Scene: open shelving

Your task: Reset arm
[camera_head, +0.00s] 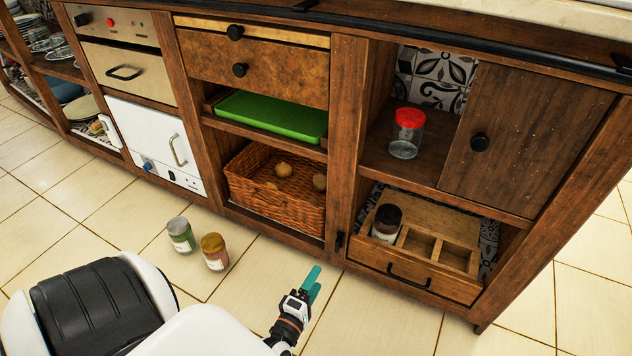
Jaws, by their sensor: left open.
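My left gripper (313,284) is at the bottom centre of the head view, with teal fingers pointing up and a little right in the picture. The fingers show a small gap, and nothing is seen between them. It is in front of the cabinet, apart from it and over the tiled floor. My right gripper is not in view.
A red-lidded jar (407,134) stands on a shelf. A dark-lidded jar (386,223) sits in the open lower drawer (420,277), which has compartments. A wicker basket (277,205) is left of it.

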